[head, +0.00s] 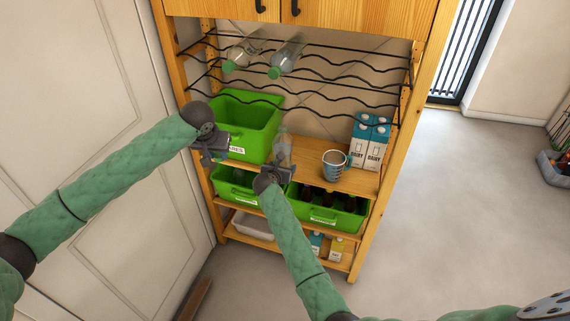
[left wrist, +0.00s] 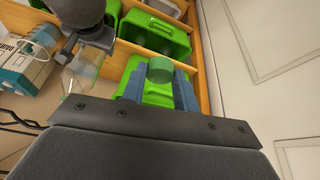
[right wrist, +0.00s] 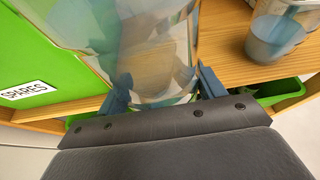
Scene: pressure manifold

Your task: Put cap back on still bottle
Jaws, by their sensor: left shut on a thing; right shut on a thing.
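My left gripper (head: 215,152) is in front of the large green bin and is shut on a green cap (left wrist: 160,70), which shows between its fingertips in the left wrist view. My right gripper (head: 277,174) is shut on a clear bottle (head: 283,146) at the shelf's front edge. The bottle fills the upper middle of the right wrist view (right wrist: 150,55), with a finger on each side. It also shows in the left wrist view (left wrist: 82,74), apart from the cap. The bottle's mouth is hard to make out.
The green bin (head: 262,118) with a label stands left on the shelf. A blue cup (head: 334,164) and dairy cartons (head: 374,148) stand right. Two green-capped bottles, left (head: 243,54) and right (head: 286,58), lie on the wire rack above. Green bins (head: 325,215) sit below.

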